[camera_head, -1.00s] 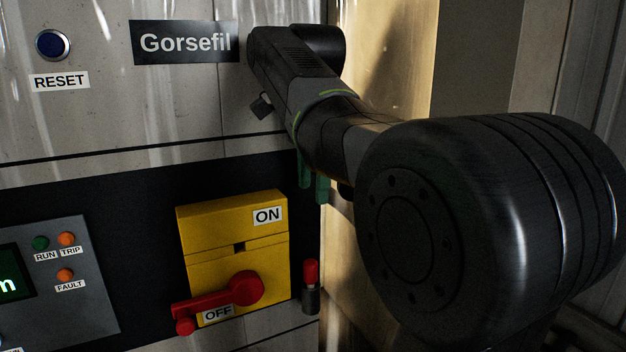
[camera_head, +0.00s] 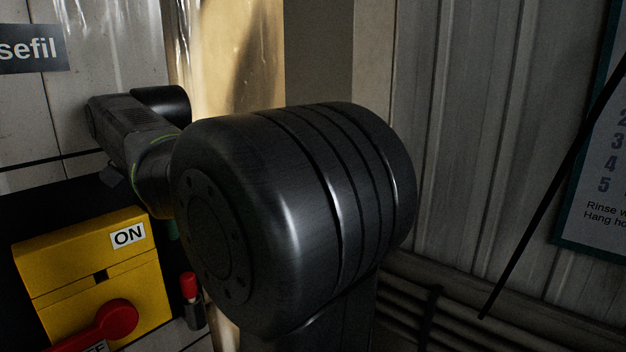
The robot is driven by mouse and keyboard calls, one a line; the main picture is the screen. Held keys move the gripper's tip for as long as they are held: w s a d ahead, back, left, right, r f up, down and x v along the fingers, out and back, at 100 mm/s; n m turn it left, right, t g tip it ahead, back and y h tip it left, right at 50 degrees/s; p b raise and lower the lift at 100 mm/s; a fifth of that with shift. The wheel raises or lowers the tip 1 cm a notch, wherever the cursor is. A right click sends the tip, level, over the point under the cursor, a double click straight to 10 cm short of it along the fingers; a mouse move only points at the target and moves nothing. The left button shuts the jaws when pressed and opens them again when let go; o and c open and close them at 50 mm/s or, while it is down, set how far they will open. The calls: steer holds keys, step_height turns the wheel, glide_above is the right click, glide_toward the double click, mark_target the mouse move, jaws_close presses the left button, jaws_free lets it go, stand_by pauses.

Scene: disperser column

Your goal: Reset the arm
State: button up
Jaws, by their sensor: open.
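My arm fills the middle of the head view, its big dark joint nearest the camera. The arm reaches left from there, over the front of the panel. Of my gripper (camera_head: 173,231) only a bit of green finger shows, just below the arm's wrist part and left of the big joint. The rest of it is hidden behind my arm. It is open, and I see nothing held in it. The yellow switch box (camera_head: 58,262) with its red handle (camera_head: 117,319) stands at the lower left, left of my gripper.
A small red-topped part (camera_head: 189,287) sticks out right of the yellow box, close to my arm. A sign ending in "sefil" (camera_head: 33,52) is at upper left. A ribbed wall (camera_head: 455,130), pipes (camera_head: 460,318), a dark slanted rod (camera_head: 540,205) and a notice board (camera_head: 600,195) are at right.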

step_height(320, 180, up, 8)
step_height(320, 180, down, 10)
steer(key=shift+f, duration=0.25)
stand_by(0.7)
